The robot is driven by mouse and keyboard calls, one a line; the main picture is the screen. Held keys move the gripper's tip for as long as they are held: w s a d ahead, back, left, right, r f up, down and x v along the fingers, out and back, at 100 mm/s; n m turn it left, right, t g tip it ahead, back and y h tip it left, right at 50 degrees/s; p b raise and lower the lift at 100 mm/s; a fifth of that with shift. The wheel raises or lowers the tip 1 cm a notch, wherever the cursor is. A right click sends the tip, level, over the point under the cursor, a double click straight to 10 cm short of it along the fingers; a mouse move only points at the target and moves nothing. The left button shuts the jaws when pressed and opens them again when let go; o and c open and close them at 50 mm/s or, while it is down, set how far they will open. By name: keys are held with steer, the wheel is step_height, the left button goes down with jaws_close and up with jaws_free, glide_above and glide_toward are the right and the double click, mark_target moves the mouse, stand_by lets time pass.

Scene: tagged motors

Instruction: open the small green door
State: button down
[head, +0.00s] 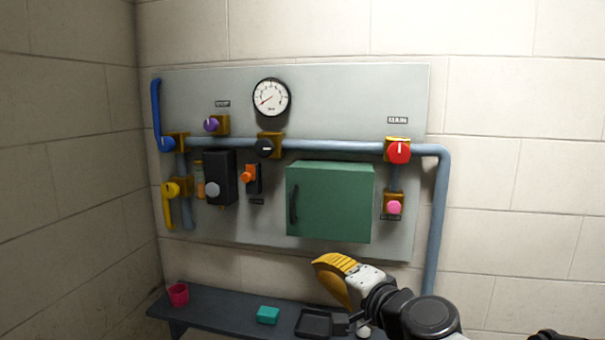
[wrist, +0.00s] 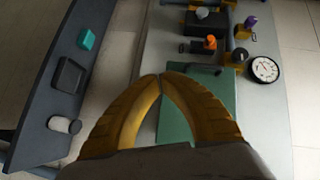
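The small green door (head: 332,203) is the front of a green box on the grey wall panel and looks closed. Its dark vertical handle (head: 293,204) is near the left edge. In the wrist view the green door (wrist: 222,92) lies beyond my fingers, which hide much of it, and the handle (wrist: 207,69) shows just past the fingertips. My gripper (head: 319,263) has yellow fingers and is below the door, apart from the handle in the head view. In the wrist view the fingertips (wrist: 160,76) meet with nothing between them.
Above the door runs a blue-grey pipe (head: 335,145) with a red knob (head: 399,152). An orange switch (head: 248,175) and a black box (head: 221,178) are left of the door. A dark bench (head: 225,305) below holds a pink cup (head: 178,294), a teal block (head: 268,315) and a black tray (head: 313,323).

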mark_target(301, 211)
steer(key=w+r+m+t+p, duration=0.2)
steer(key=w+r+m+p, duration=0.25)
steer(key=r, duration=0.35)
steer(key=shift+n, duration=0.35)
steer(key=x, duration=0.6)
steer(key=f+x, duration=0.1)
steer(key=x, duration=0.3)
steer(key=shift+s+a+p, duration=0.1)
steer(key=shift+a+p, duration=0.05)
steer(key=shift+p, duration=0.2)
steer(key=shift+s+g, duration=0.15)
steer(key=shift+g, duration=0.15)
steer(key=shift+s+n+g+y+b, duration=0.5)
steer(key=shift+s+n+g+y, duration=0.3)
steer(key=shift+s+y, duration=0.4)
steer(key=s+d+n+g+y+b, duration=0.5)
steer(key=s+d, duration=0.6)
steer(key=s, duration=0.3)
steer(key=shift+d+n+g+y, duration=0.35)
steer(key=shift+n+g+y, duration=0.25)
steer(key=shift+n+g, duration=0.95)
steer(key=shift+m+g, duration=0.35)
